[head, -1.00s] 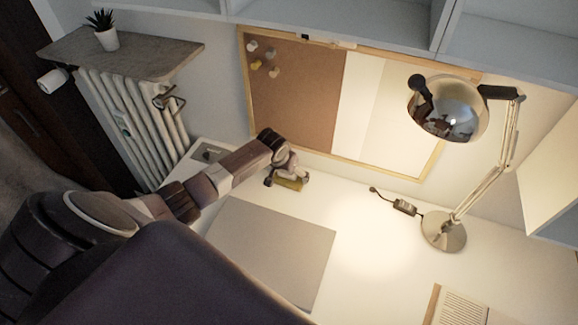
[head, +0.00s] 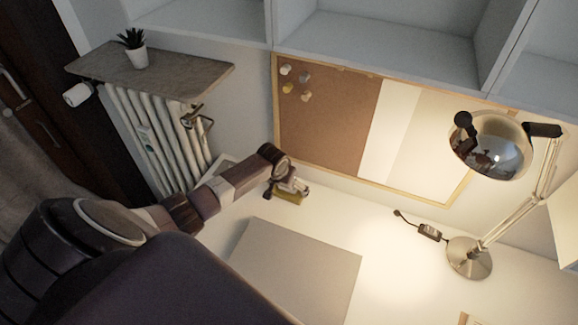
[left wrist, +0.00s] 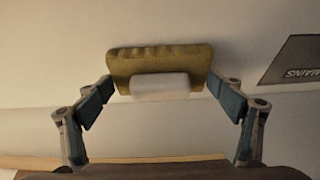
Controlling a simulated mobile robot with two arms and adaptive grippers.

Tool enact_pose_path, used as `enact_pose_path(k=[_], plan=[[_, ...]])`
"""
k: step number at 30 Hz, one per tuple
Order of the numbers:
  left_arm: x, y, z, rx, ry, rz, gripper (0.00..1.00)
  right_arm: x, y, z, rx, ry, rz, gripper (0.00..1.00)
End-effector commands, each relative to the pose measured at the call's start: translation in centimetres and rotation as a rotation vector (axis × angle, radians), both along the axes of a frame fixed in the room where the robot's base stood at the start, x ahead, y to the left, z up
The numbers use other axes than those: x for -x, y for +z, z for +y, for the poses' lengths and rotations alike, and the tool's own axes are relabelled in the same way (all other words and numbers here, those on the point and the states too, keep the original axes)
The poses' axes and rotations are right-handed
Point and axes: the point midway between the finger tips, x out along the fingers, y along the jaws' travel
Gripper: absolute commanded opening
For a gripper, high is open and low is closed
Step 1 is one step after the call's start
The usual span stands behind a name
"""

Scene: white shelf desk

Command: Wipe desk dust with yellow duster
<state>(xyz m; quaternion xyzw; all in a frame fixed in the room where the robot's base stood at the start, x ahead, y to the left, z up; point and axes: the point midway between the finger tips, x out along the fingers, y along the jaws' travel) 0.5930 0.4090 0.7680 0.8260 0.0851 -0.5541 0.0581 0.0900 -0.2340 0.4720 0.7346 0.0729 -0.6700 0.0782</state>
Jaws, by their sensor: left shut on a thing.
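The yellow duster (head: 288,197) is at the back left of the white desk (head: 385,262), under the cork board. In the left wrist view the duster (left wrist: 160,57) shows a yellow body and a white handle part (left wrist: 160,85). My left gripper (head: 287,184) is shut on the duster, with one finger on each side of it (left wrist: 160,92). The duster is at or just above the desk top; I cannot tell whether it touches. No dust can be made out on the desk. My right gripper is not in view.
A grey flat panel (head: 295,265) lies on the desk in front of the duster. A metal lamp (head: 470,257) stands at the right, with its cord switch (head: 429,231) beside it. The cork board (head: 325,120) is on the wall behind. A radiator (head: 150,135) is at the left.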

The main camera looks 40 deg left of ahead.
Motion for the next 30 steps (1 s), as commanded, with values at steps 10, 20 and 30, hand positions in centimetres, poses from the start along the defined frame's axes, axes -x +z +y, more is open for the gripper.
enact_pose_path(k=[10,20,30], plan=[[-0.4,4.7,0.2,0.000,-0.001,-0.003,0.64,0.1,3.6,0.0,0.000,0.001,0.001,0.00],[-0.7,7.6,0.4,0.000,0.001,-0.004,0.64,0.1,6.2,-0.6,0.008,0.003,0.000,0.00],[-0.7,8.0,0.5,-0.001,0.000,-0.003,0.64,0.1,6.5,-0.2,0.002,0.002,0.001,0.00]])
